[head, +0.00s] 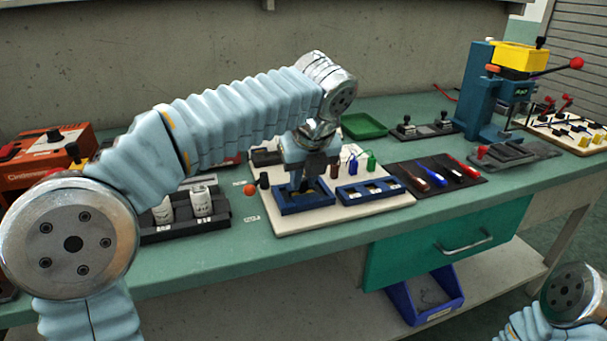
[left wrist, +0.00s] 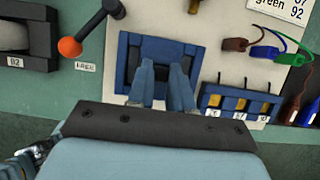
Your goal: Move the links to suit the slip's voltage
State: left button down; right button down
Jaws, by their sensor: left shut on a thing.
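My left gripper (head: 303,187) points down into the left blue terminal frame (head: 318,205) on a cream board (head: 385,208). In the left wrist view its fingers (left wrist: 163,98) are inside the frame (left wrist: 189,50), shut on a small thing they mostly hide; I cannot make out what. A second blue frame (left wrist: 227,87) to the right holds several brass-coloured links (left wrist: 240,104) over numbered labels. A printed white card (left wrist: 285,10) reads "green 92" in part. My right gripper is out of view.
An orange knob (head: 250,189) stands left of the board, beside a dark rack (head: 182,223) with white cylinders. A dark mat (head: 437,175) with several screwdrivers lies to the right. A green tray (head: 363,126) and a blue-green press (head: 482,90) stand behind.

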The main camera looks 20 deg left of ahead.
pick_arm(q)
jog(key=c, duration=0.9)
grip_release()
jog(key=shift+c, duration=0.2)
jog(key=shift+o, duration=0.8)
jog(key=shift+r, duration=0.1)
jog(key=shift+r+p, duration=0.8)
jog(key=shift+r, duration=2.9)
